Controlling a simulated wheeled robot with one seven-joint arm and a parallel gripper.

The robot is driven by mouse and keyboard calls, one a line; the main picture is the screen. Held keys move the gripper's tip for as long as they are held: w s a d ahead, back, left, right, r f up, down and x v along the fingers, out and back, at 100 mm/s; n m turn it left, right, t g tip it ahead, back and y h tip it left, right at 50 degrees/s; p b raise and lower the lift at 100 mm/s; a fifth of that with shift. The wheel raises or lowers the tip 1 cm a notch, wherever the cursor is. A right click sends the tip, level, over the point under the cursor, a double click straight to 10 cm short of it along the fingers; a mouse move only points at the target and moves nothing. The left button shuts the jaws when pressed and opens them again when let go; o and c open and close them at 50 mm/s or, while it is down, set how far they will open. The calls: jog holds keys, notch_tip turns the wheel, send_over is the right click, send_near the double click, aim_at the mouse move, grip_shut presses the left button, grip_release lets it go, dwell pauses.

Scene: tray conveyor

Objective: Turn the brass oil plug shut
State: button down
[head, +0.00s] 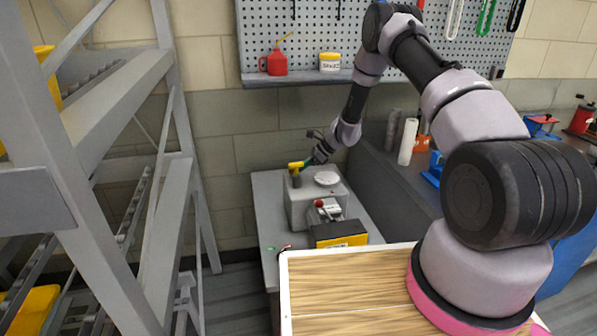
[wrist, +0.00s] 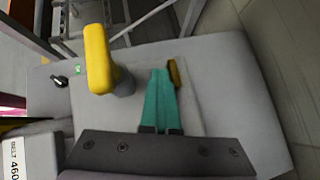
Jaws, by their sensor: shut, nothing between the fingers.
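The brass oil plug (wrist: 174,72) shows in the wrist view as a small dark-gold piece on top of the grey housing (wrist: 200,65). It is just right of my gripper (wrist: 160,74), whose green fingers are together with nothing between them. The fingers partly cover the plug's left side, and I cannot tell if they touch it. In the head view my gripper (head: 306,164) is low over the grey housing (head: 300,208) on the bench, and the plug cannot be made out there.
A yellow handle (wrist: 97,58) on a grey stem stands left of my fingers; it also shows in the head view (head: 296,165). A white disc (head: 327,178) and a red-knobbed lever (head: 319,203) are close by. A black-and-yellow box (head: 340,233) is in front. A grey rack (head: 175,215) stands left.

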jog(key=v, duration=1)
jog(key=shift+d+r, duration=0.25)
jog(key=shift+d, duration=0.1)
jog(key=shift+r, duration=0.1)
